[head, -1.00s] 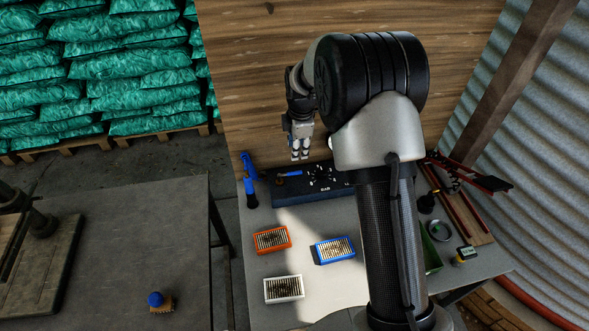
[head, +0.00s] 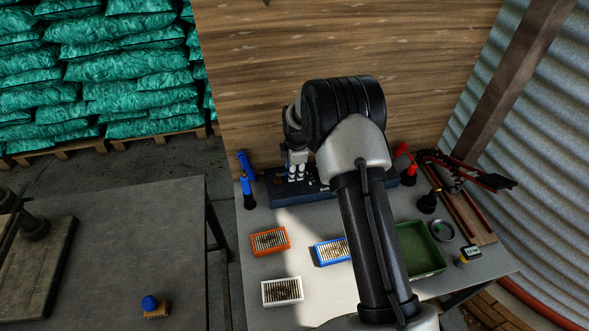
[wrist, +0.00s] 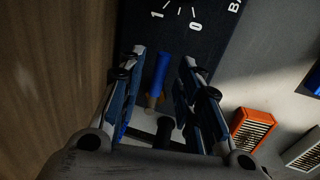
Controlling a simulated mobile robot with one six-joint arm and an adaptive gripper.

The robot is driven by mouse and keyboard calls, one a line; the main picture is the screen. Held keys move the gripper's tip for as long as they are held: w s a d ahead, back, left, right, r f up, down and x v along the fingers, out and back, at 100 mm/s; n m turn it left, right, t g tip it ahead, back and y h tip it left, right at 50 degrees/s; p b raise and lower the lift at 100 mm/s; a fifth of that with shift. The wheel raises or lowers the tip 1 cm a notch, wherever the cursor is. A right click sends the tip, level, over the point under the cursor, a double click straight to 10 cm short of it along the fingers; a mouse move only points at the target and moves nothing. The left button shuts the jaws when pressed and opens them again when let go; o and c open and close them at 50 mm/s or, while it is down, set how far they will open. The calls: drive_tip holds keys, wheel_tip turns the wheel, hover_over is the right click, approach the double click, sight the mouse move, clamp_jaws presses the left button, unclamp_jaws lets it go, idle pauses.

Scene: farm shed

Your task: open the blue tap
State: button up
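The blue tap handle (wrist: 158,72), with a brass-coloured end, shows in the wrist view by the dark box (wrist: 213,35) marked with numbers and a scale. In the head view the dark box (head: 276,189) stands at the back of the bench, partly behind my arm, and I cannot make out the handle clearly there. My gripper (head: 296,175) points down over the left part of the box. In the wrist view my gripper (wrist: 160,85) is open, its fingers on either side of the blue handle with gaps showing; I see no contact.
A blue upright tool (head: 246,180) stands left of the box, a red one (head: 408,170) to the right. Orange (head: 270,242), white (head: 283,291) and blue (head: 330,251) boxes and a green tray (head: 420,250) lie in front. A wooden wall (head: 350,40) rises behind.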

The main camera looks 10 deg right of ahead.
clamp_jaws()
idle(0.7)
